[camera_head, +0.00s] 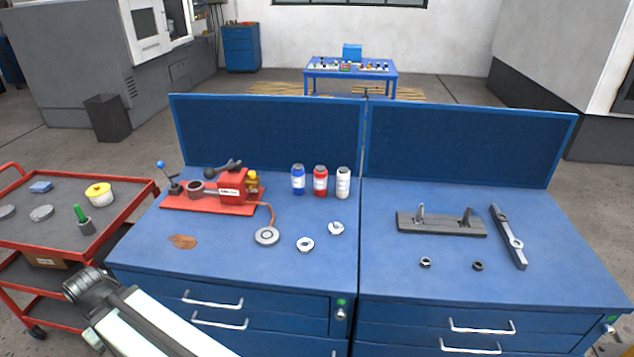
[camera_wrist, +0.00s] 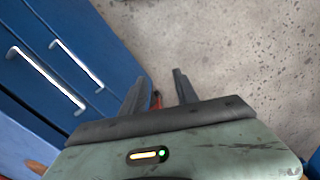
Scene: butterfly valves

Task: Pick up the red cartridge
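The red cartridge (camera_head: 320,181) stands upright on the left blue workbench, between a blue cartridge (camera_head: 298,179) and a white cartridge (camera_head: 343,183). It has a pale label and a grey cap. My gripper is outside the head view, where only part of my arm shows at the lower left. In the wrist view my gripper (camera_wrist: 158,88) points down toward the floor beside the blue drawers, its two dark fingers apart with nothing held between them. The red cartridge does not show in the wrist view.
A red press fixture (camera_head: 215,195) stands left of the cartridges. White rings (camera_head: 305,244) and a round grey disc (camera_head: 266,236) lie in front. The blue back panel (camera_head: 265,135) rises behind. A red cart (camera_head: 70,225) stands at the left.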

